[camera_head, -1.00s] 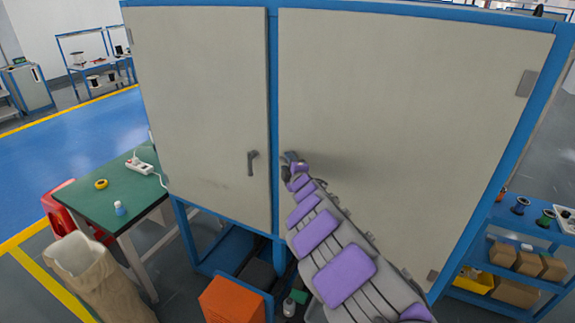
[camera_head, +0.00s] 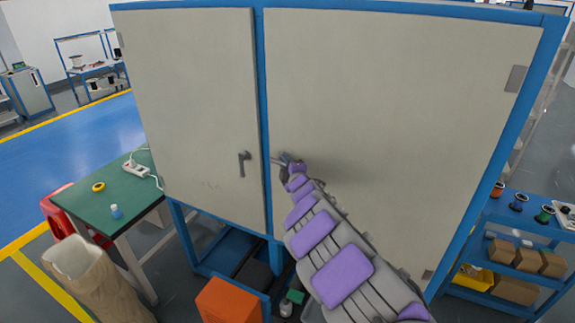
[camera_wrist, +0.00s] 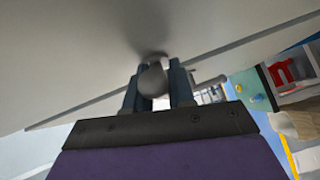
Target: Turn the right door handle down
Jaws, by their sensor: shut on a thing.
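The right door (camera_head: 390,110) is a large pale grey cabinet panel that looks closed. Its dark grey handle (camera_head: 277,160) is near the panel's left edge, with a short part showing left of my gripper. My gripper (camera_head: 289,162) is at this handle, its arm reaching up from below right. In the wrist view, the fingers of my gripper (camera_wrist: 157,90) stand on both sides of the rounded grey handle (camera_wrist: 152,80), shut on it. My fingers hide part of the handle, so its exact angle is hard to tell.
The left door (camera_head: 190,110) has its own handle (camera_head: 243,163), its lever hanging down. A green table (camera_head: 125,195) stands at left, with a paper bag (camera_head: 90,275) before it. An orange box (camera_head: 228,298) is below the cabinet; a blue shelf (camera_head: 515,240) stands at right.

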